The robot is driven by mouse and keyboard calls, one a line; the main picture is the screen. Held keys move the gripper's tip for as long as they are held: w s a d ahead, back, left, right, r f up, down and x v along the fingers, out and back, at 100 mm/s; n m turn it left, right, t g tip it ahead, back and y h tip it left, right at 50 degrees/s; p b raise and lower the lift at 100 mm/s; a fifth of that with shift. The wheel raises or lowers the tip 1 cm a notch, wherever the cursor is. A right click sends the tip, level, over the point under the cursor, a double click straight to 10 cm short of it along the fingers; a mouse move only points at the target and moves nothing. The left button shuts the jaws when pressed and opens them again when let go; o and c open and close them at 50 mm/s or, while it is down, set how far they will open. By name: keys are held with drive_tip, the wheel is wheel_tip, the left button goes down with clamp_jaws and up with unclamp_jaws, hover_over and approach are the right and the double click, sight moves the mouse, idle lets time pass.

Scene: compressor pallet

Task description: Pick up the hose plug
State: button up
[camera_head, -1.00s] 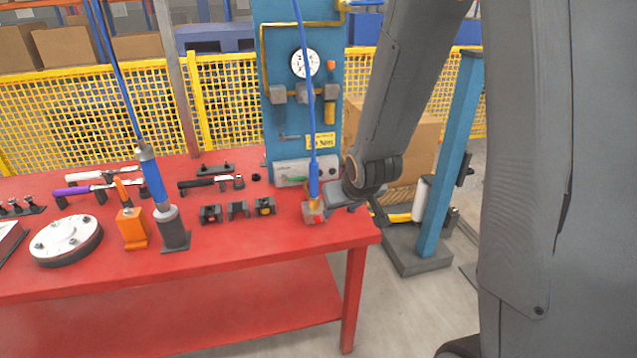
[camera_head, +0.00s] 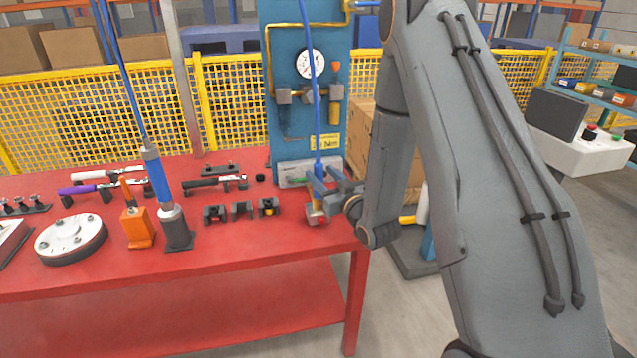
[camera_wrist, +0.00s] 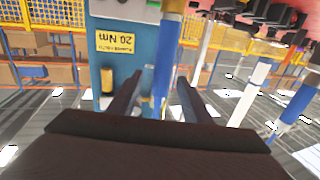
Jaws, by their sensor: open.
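The hose plug (camera_head: 318,168) is a blue sleeve with a brass-coloured lower end, hanging on a blue hose. It stands upright in a small grey and red block (camera_head: 316,220) near the right end of the red table. My gripper (camera_head: 325,188) reaches in from the right at the plug's height, its fingers partly covering the plug. In the wrist view, the blue plug (camera_wrist: 168,45) runs down between the two dark fingers of my open gripper (camera_wrist: 159,82). I cannot tell whether either finger touches it.
A blue panel (camera_head: 290,140) with a gauge rises close behind the plug. A cardboard box (camera_head: 358,120) stands behind my arm.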

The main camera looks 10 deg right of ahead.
drive_tip(key=p+x, duration=0.2)
drive_tip(key=x, duration=0.4)
drive_tip(key=shift+p, duration=0.35)
drive_tip(key=shift+w+a, duration=0.15)
clamp_jaws()
